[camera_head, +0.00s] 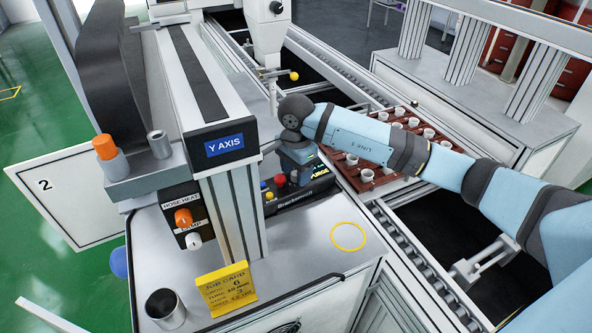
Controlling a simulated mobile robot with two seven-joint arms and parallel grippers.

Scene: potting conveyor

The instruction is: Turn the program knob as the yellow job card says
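The control panel (291,197) stands behind the white column, with red and yellow buttons and a partly covered display. I cannot make out the program knob; my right gripper and the column cover part of the panel. My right gripper (298,156) points down at the panel's top; its fingertips are not clear, nor whether it touches. My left gripper is not in view.
A small box on the column carries an orange heat knob (184,216) and a white knob (193,240). A yellow ring (348,236) marks bare bench. A brown tray (372,186) of white pots lies on the conveyor.

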